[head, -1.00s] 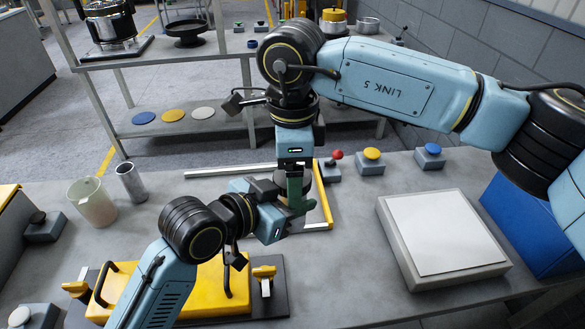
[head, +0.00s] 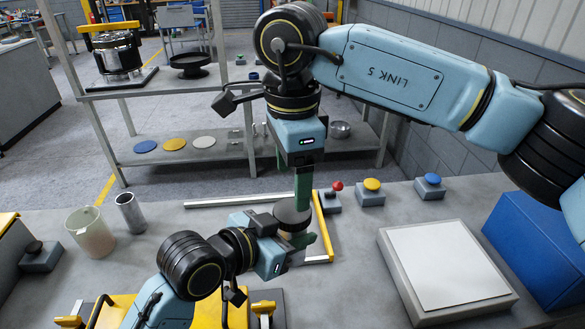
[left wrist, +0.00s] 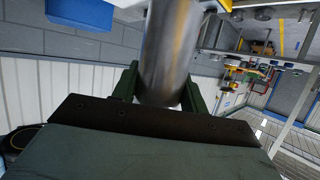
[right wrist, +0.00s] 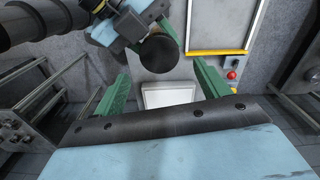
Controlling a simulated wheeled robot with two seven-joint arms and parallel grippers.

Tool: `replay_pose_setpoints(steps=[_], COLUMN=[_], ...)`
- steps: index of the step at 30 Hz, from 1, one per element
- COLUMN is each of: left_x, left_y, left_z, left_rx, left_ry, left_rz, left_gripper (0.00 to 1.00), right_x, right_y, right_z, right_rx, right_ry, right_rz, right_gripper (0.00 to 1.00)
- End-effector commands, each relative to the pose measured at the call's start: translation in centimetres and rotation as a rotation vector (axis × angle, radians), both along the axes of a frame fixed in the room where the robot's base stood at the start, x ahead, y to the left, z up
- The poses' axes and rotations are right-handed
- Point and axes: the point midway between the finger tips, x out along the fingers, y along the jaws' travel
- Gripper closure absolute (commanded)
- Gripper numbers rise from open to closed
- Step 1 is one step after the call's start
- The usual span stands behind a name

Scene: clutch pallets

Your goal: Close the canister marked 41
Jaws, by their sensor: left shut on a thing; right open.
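My left gripper (head: 297,238) is shut on a metal canister (left wrist: 170,50) and holds it over the middle of the bench. In the left wrist view the canister is a smooth grey cylinder between the green fingers. Its dark round top (head: 292,212) also shows in the right wrist view (right wrist: 158,53); I cannot tell whether this is a lid or an open mouth. My right gripper (head: 303,196) is open and empty, pointing down just above the canister's top. In the right wrist view the top lies between its spread fingers. No number 41 is legible.
A yellow-edged frame (head: 325,228) lies behind the grippers. Red, yellow (head: 371,192) and blue (head: 431,186) button boxes line the far edge. A white-topped block (head: 445,265) and blue bin (head: 545,250) are right. A beaker (head: 90,235) and metal cup (head: 130,212) are left.

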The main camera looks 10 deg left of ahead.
Motion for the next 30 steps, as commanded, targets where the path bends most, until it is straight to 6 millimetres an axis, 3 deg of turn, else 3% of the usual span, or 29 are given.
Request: replay_pose_setpoints(steps=[7,19,23,30], left_x=[0.0,0.0,0.0,0.0], left_y=[0.0,0.0,0.0,0.0], left_z=[0.1,0.1,0.1,0.1], left_rx=[-0.001,-0.001,-0.002,-0.002], left_ry=[-0.003,-0.003,-0.004,-0.004], left_rz=[0.000,0.000,0.000,0.000], left_gripper=[1.00,1.00,1.00,1.00], right_x=[0.0,-0.1,-0.1,-0.1], right_y=[0.0,0.0,0.0,-0.1], right_z=[1.6,1.5,0.4,-3.4], right_rx=[0.000,-0.001,-0.002,-0.003], right_ry=[0.001,0.002,0.004,0.005], right_rz=[0.205,0.222,0.221,0.220], right_gripper=[0.25,0.25,0.25,0.25])
